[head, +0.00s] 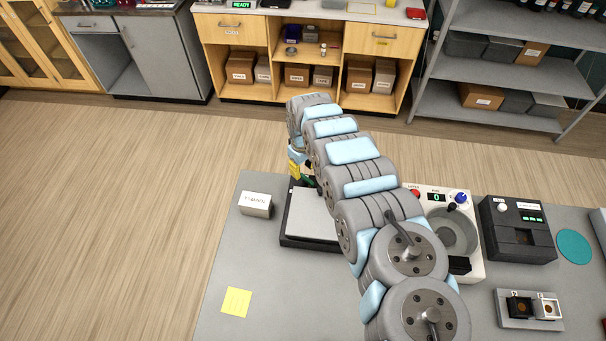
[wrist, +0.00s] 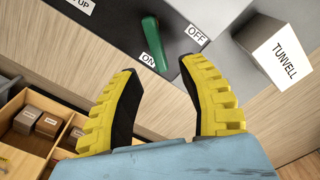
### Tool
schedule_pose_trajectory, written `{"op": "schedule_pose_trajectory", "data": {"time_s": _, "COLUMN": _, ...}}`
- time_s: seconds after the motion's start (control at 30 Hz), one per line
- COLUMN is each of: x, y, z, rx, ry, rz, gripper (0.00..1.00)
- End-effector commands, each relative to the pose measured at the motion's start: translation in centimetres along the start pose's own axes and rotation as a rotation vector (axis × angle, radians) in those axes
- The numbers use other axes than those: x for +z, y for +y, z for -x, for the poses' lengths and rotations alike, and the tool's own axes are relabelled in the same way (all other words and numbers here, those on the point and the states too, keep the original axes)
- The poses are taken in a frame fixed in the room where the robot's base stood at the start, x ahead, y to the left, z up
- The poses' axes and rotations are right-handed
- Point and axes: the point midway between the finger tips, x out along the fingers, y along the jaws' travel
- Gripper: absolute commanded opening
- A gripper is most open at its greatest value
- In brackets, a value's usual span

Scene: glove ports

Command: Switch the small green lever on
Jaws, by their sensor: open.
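The small green lever (wrist: 153,45) sits on the dark face of a device in the wrist view. An ON label (wrist: 148,59) is beside its lower end, and an OFF label (wrist: 197,35) is to its right. I cannot tell which position it is set to. My gripper (wrist: 160,68) is open, with its two yellow, black-lined fingers apart and the lever's lower end between and just beyond the tips. I see no contact. In the head view my gripper (head: 295,171) is mostly hidden behind my arm, and a bit of the green lever (head: 309,181) shows beside it.
The device (head: 312,217) has a light top and dark base. A white TUNVELL box (head: 255,204) stands left of it. A machine with a round bowl (head: 450,232) and a black unit (head: 517,228) stand right. The table's left front, with a yellow note (head: 236,302), is mostly clear.

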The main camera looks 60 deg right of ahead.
Motion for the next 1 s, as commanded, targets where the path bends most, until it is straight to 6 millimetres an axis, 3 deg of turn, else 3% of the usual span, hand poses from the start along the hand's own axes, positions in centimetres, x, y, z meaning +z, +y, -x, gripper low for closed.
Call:
{"op": "schedule_pose_trajectory", "data": {"time_s": 0.4, "x": 0.1, "y": -0.2, "z": -3.0, "rx": -0.005, "ry": -0.003, "rz": -0.001, "gripper": 0.41}}
{"op": "schedule_pose_trajectory", "data": {"time_s": 0.93, "x": 0.1, "y": -0.1, "z": -3.5, "rx": -0.001, "ry": -0.003, "rz": -0.001, "gripper": 0.42}}
{"op": "schedule_pose_trajectory", "data": {"time_s": 1.0, "x": 0.1, "y": -0.1, "z": -3.5, "rx": -0.001, "ry": -0.003, "rz": -0.001, "gripper": 0.22}}
